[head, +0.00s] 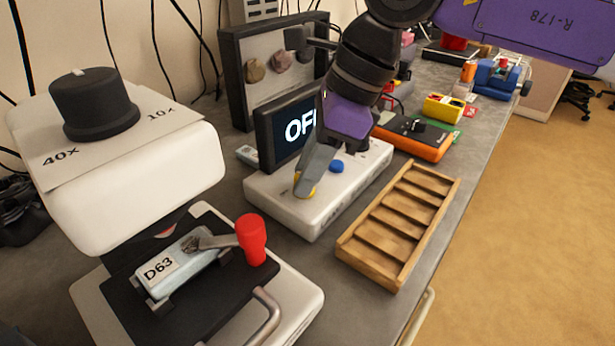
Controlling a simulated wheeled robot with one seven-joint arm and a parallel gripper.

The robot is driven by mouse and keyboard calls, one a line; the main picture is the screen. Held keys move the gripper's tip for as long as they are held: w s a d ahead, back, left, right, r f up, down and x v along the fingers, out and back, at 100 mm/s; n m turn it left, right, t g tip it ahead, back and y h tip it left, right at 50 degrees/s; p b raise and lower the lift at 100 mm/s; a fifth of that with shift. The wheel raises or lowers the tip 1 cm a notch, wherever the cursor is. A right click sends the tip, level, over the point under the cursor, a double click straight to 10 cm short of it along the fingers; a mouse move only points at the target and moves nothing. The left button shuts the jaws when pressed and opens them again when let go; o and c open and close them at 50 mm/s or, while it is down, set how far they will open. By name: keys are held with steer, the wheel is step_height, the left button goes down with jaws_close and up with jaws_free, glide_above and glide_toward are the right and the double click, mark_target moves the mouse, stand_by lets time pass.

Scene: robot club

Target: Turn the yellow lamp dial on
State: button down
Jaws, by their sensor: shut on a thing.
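The yellow lamp dial (311,193) sits at the front of a low white box (320,218). My gripper (303,187) reaches down from above and is shut on the dial. Its fingers hide much of the dial, so I cannot tell which way the dial points. A dark display (283,143) stands at the back of the box and shows "OF"; the rest of the word is behind my arm. A blue button (336,166) is on the box to the right of the dial.
A white instrument with a black knob (95,103) stands at left. Below it are a red-handled clamp (251,240) and a slide marked D63 (172,266). A wooden rack (426,238) lies right of the box. An orange device (430,150) is behind it.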

steer(key=m+b, duration=0.1)
steer(key=m+t+b, duration=0.1)
steer(key=m, duration=0.1)
steer(key=m+b, duration=0.1)
steer(key=b, duration=0.1)
steer(key=shift+s+f+t+h, duration=0.1)
steer(key=shift+f+t+h, duration=0.15)
steer(key=shift+t+h, duration=0.15)
steer(key=m+b, duration=0.3)
steer(key=shift+s+r+m+t+h, duration=0.1)
steer(key=shift+r+m+t+h, duration=0.05)
steer(key=shift+m+t+h, duration=0.2)
steer(key=c, duration=1.1)
jaws_free()
steer(key=shift+r, duration=0.1)
steer(key=p+v, duration=0.1)
steer(key=v, duration=0.6)
steer(key=shift+s+r+p, duration=0.2)
steer(key=shift+r+p, duration=0.1)
steer(key=shift+p, duration=0.05)
